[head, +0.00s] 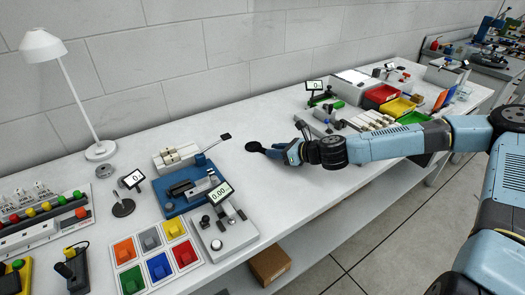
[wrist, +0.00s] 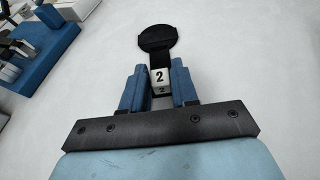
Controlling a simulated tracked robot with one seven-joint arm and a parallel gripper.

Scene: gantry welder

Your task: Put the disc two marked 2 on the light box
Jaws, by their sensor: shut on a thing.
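Disc two (wrist: 157,38) is a flat black disc on a short dark handle with a white block marked 2 (wrist: 159,77). My gripper (wrist: 158,82) is shut on this handle, with a blue finger on each side. The disc sticks out past the fingertips. In the head view the disc (head: 253,147) is a dark oval left of my gripper (head: 277,152), over the middle of the bench; I cannot tell whether it touches the top. A pale flat-topped box (head: 353,82) stands at the back right; I cannot tell for sure whether it is the light box.
The white bench (head: 300,205) is clear around my gripper. To the left stand a blue vise-like fixture (head: 178,203), a device reading 0.00 (head: 222,235), a tray of coloured squares (head: 155,255) and a lamp (head: 65,85). Red, yellow and green bins (head: 398,107) lie behind my arm.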

